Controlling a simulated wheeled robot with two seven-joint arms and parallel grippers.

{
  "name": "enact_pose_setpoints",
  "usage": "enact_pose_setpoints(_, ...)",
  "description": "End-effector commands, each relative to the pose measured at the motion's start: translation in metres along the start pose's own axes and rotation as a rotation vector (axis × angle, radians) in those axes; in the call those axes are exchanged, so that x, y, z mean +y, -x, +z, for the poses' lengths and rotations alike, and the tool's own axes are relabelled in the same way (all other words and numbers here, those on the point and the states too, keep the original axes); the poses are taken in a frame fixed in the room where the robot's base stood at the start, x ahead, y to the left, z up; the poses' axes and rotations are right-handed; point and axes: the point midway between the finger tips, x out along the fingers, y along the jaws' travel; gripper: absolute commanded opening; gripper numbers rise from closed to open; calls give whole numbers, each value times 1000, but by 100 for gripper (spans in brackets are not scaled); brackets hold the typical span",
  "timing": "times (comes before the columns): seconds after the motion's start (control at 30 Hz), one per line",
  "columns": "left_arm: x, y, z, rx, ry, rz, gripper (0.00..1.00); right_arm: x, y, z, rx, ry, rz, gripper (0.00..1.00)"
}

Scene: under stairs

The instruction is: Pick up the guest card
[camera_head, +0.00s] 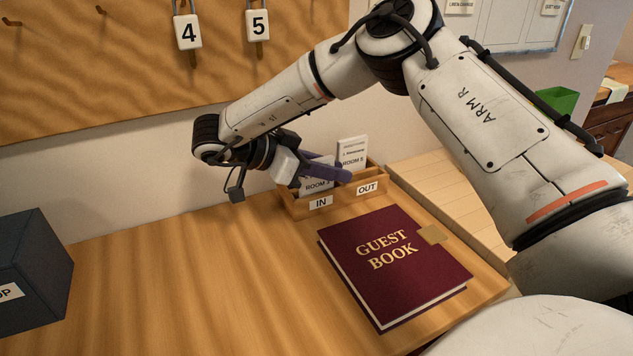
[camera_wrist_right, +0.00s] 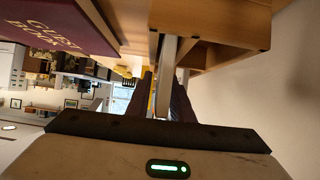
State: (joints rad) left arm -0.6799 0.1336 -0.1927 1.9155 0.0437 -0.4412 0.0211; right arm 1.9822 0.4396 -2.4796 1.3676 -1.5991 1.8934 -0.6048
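The wooden card box (camera_head: 293,206) stands at the back of the desk, with an IN and an OUT compartment. A white card marked ROOM (camera_head: 318,187) stands in the IN side, its number partly covered. A second white card, ROOM 5 (camera_head: 352,155), stands upright in the OUT side. My right gripper (camera_head: 338,174) reaches in from the left with its purple fingers at the IN card. In the right wrist view its fingers (camera_wrist_right: 165,98) straddle a thin pale card edge (camera_wrist_right: 165,72), and a narrow gap shows on one side. My left gripper is out of view.
A dark red guest book (camera_head: 395,262) lies just in front of the box. A dark box (camera_head: 30,270) stands at the left edge. The desk between the dark box and book is clear.

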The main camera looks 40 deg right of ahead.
Motion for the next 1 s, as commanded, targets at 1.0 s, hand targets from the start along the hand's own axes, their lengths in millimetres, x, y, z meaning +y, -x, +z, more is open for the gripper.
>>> enact_pose_setpoints(1.0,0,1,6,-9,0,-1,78,0,33,-60,-2,-3,0,0)
